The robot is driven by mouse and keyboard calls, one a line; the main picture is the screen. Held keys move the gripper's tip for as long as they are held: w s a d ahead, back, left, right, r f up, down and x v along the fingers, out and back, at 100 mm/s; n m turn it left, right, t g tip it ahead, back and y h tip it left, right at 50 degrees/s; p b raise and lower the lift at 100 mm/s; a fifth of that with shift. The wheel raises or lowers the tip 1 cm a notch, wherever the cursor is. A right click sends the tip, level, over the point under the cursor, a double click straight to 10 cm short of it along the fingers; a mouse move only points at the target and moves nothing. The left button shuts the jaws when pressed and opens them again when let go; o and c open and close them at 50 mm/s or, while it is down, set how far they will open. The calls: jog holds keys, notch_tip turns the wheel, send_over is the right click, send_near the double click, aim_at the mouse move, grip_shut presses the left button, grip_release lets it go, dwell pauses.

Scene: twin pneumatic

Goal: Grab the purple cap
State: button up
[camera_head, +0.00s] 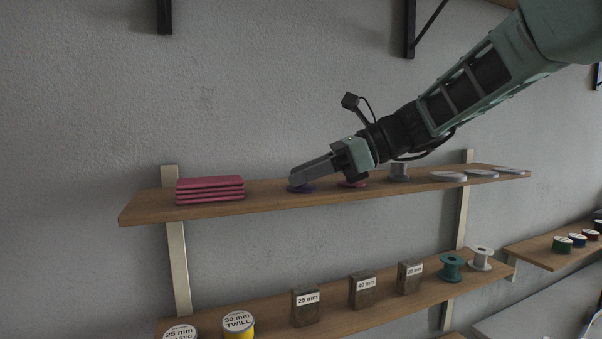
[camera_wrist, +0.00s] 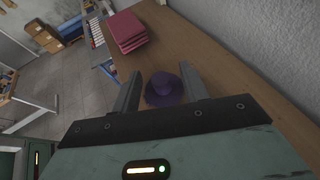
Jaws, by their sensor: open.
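The purple cap (camera_wrist: 164,89) lies on the upper wooden shelf, with a round brim and raised crown. In the wrist view it sits between the two open fingers of my gripper (camera_wrist: 162,92), with a gap on each side. In the head view the purple cap (camera_head: 301,189) shows only partly, under the fingertips. My gripper (camera_head: 296,180) comes in from the right, low over the shelf, and holds nothing. I cannot tell whether a finger touches the brim.
The upper shelf (camera_head: 270,196) carries a stack of pink folded items (camera_head: 210,190) left of the cap. The wall is close behind.

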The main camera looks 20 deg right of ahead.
jog(key=shift+w+a+f, duration=0.2)
jog(key=shift+a+f, duration=0.05)
jog(key=shift+a, duration=0.2)
grip_shut()
jog(key=shift+r, duration=0.1)
